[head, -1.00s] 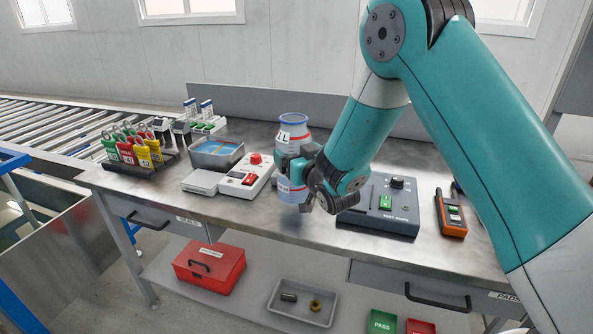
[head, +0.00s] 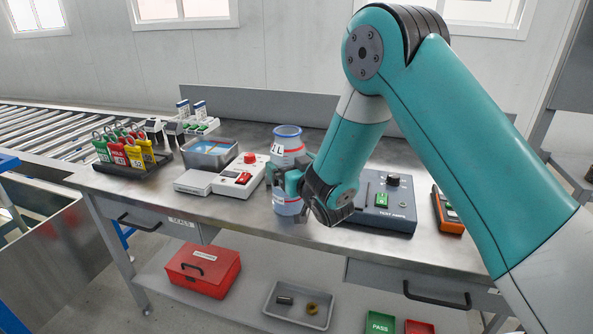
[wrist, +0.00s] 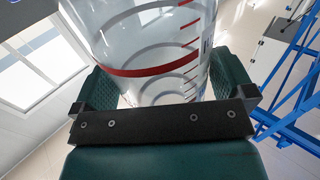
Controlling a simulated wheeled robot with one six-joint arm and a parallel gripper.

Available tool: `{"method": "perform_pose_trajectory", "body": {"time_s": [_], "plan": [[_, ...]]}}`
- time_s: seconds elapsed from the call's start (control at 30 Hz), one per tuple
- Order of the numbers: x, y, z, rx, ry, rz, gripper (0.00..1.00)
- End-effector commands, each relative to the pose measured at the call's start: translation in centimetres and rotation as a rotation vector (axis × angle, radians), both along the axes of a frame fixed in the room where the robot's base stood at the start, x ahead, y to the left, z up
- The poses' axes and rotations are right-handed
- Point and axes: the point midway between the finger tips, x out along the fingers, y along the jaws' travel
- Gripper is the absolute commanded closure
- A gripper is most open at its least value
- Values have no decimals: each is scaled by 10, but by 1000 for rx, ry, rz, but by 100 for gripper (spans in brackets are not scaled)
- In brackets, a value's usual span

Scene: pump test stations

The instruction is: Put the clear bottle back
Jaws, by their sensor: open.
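The clear bottle (head: 287,145), bluish with a white label and red marks, is upright at the bench (head: 250,222), near its front edge. It appears to stand on the top, though contact at its base is hard to make out. My gripper (head: 283,182) is around the bottle's middle, with the jaws open and one finger on each side. In the wrist view the bottle (wrist: 150,55) fills the space between the two teal fingers, its red ring and scale lines showing. Any small gaps at the fingers are hard to see.
Left of the bottle are a white device with a red knob (head: 240,182), a metal tray of blue liquid (head: 205,163) and a tag rack (head: 130,170). A grey test box (head: 385,215) and orange meter (head: 447,212) are at right. Bare bench lies in front.

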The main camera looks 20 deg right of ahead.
Motion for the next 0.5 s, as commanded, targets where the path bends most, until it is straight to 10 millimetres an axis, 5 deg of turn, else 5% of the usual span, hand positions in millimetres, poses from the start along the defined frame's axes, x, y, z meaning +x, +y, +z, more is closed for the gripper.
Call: {"method": "perform_pose_trajectory", "body": {"time_s": [0.5], "plan": [[-61, -9, -7, 0, -3, 2, 0]]}}
